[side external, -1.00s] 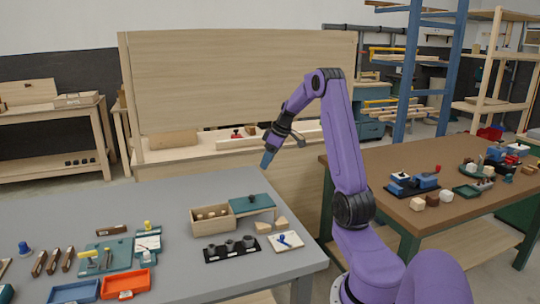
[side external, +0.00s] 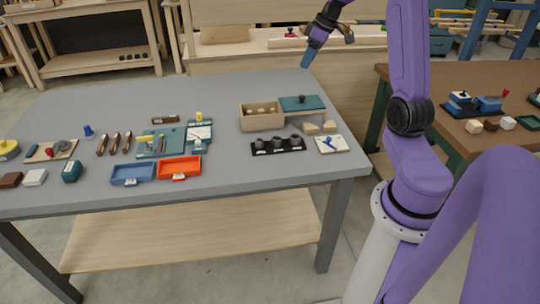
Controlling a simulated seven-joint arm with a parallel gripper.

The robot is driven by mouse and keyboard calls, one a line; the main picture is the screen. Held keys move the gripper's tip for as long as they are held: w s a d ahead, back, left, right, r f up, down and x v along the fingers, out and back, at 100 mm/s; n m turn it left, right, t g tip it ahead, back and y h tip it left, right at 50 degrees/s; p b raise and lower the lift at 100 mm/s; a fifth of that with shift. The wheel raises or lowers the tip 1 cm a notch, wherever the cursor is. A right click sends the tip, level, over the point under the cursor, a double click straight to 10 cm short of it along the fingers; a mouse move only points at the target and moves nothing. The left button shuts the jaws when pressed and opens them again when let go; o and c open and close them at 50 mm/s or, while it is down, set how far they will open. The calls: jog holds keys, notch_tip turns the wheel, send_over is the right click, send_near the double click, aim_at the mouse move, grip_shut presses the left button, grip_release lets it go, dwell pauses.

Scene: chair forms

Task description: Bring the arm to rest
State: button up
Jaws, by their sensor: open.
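My gripper (side external: 327,49) is at the top of the side external view, near the back right corner of the grey table (side external: 215,88) in the picture. It is open, with its two fingers apart and nothing between them. One blue finger points down and the other sticks out to the right. My purple arm rises at the right of the view, and its upper part is cut off by the top edge.
A wooden box (side external: 262,122) with a green lid (side external: 302,104) beside it, a black holder (side external: 278,146), an orange tray (side external: 180,168) and a blue tray (side external: 132,175) lie on the grey table. A brown table (side external: 452,98) with several items stands at the right. The grey table's back is clear.

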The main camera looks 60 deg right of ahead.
jog(key=s+a+n+g, duration=0.2)
jog(key=s+a, duration=0.1)
jog(key=a, duration=1.2)
jog(key=s+a+n+g, duration=0.1)
jog(key=s+a+n, duration=0.2)
jog(key=a, duration=1.1)
jog(key=s+a+f+n, duration=0.1)
jog(key=s+a, duration=0.3)
jog(key=s, duration=0.6)
jog(key=s+a+n+h, duration=0.1)
jog(key=s+a+n, duration=0.2)
jog(key=s, duration=0.8)
jog(key=shift+a+f+n+g, duration=0.3)
jog(key=shift+a+f+n, duration=0.1)
jog(key=shift+a, duration=0.4)
